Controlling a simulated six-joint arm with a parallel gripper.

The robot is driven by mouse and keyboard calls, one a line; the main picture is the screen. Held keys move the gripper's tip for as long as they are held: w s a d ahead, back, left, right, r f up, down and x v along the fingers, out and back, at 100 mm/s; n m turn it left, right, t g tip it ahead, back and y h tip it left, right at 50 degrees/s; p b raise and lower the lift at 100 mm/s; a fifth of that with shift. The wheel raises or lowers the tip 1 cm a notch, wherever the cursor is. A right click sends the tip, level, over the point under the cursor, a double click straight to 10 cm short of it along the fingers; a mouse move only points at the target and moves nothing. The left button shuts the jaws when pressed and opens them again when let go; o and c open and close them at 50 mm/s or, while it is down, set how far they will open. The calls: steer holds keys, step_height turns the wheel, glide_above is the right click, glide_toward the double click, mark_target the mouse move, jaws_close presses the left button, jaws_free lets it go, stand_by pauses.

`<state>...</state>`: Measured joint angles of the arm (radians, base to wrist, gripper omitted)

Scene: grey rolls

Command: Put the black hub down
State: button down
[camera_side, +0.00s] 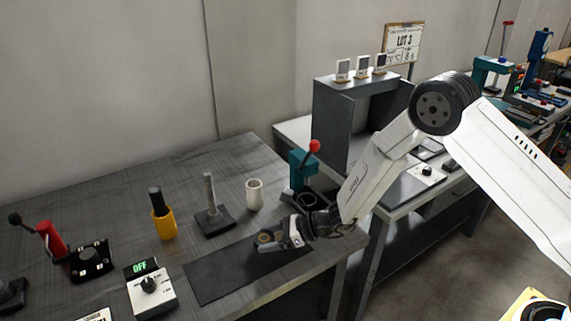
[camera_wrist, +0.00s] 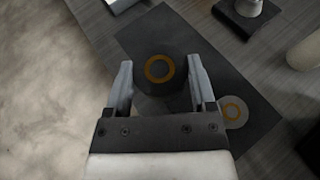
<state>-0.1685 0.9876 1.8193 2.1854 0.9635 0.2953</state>
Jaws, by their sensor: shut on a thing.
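The black hub (camera_wrist: 160,68), a dark round piece with an orange ring on its face, sits between the fingertips of my gripper (camera_wrist: 160,82) in the wrist view. In the side view the hub (camera_side: 265,238) shows at the tip of my gripper (camera_side: 280,238), low over the dark mat (camera_side: 215,276). The gripper is shut on it. I cannot tell whether the hub touches the mat. A pale grey roll with an orange ring (camera_wrist: 232,112) is beside the right finger in the wrist view, near the mat's edge.
A white box reading OFF (camera_side: 150,290) stands at the mat's left end. A post on a dark base (camera_side: 212,218), a white cup (camera_side: 254,195) and a teal press with a red knob (camera_side: 300,168) stand behind the mat. The mat's left part is clear.

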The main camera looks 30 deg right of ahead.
glide_above(253, 258)
steer(key=shift+s+f, duration=0.2)
steer(key=shift+f, duration=2.7)
steer(key=shift+w+f, duration=0.25)
steer(key=shift+f, duration=1.6)
steer(key=shift+f, duration=0.1)
jaws_free()
steer(key=shift+v, duration=6.05)
